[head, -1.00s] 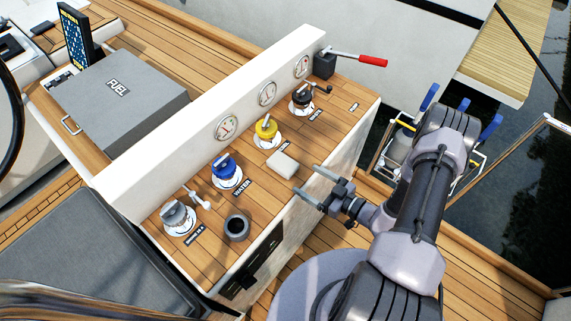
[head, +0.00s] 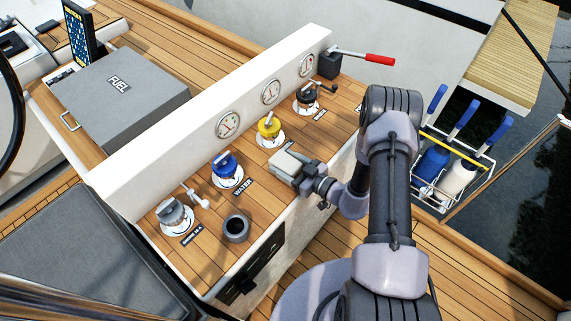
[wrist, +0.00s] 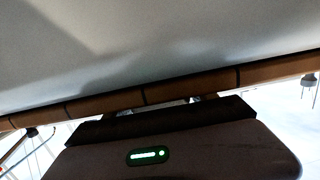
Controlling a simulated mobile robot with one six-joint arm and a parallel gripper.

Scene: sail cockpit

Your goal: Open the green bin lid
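No green bin or green lid shows in either view. The wrist view shows my gripper's dark housing below a wooden strip (wrist: 190,88) and a large grey surface (wrist: 150,40); the fingertips are hidden.
A bottle rack (head: 450,165) stands right of my arm.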

